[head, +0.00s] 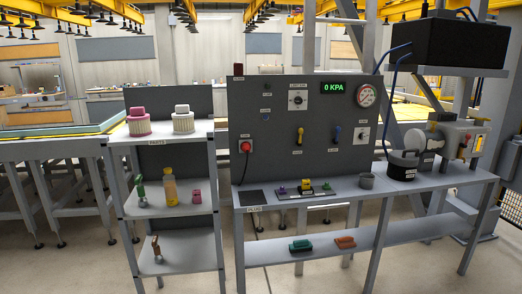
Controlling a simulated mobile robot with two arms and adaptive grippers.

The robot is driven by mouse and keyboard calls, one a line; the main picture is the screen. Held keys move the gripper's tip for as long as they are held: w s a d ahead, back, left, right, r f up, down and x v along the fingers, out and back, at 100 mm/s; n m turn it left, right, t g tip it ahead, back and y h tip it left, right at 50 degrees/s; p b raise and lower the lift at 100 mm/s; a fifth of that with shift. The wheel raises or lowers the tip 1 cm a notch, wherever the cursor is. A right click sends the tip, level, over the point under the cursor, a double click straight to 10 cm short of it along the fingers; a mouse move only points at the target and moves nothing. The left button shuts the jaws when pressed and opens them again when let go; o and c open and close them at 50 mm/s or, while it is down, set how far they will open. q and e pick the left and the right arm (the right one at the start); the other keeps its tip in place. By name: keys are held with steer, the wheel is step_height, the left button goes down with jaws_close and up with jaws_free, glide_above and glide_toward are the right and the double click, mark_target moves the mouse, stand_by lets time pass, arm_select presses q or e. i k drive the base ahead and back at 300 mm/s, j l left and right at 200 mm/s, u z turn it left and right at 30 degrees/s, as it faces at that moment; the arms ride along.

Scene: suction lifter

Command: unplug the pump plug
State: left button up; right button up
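A grey control panel (280,140) stands on the bench (440,182). A small red round part (245,146) sits in a light square housing at the panel's left, with a dark cable running down from below it. A label reading PLUG (257,209) is on the bench's front left edge, beside a dark flat square (251,197). I cannot tell for certain which part is the pump plug. A dark pump-like unit (404,165) and a grey machine (460,138) stand at the bench's right end. Neither of my grippers is in view.
The display (339,87) reads 0 KPA, beside a round gauge (367,95). Small coloured parts and a grey cup (366,180) lie on the bench. A shelf rack (172,203) with filters and a bottle stands left. A black box (446,42) is overhead right.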

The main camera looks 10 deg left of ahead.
mark_target(246, 147)
steer(key=i+j, duration=0.1)
steer(key=j, duration=0.4)
steer(key=i+j, duration=0.1)
steer(key=j, duration=0.4)
steer(key=i+l+u, duration=0.15)
steer(key=i+l, duration=0.35)
steer(key=i+l+u, duration=0.15)
steer(key=i+l, duration=0.4)
steer(key=i, duration=0.15)
steer(key=i+l+u, duration=0.15)
steer(key=i+l, duration=0.45)
steer(key=i+l+u, duration=0.15)
steer(key=i+l, duration=0.35)
steer(key=l, duration=0.2)
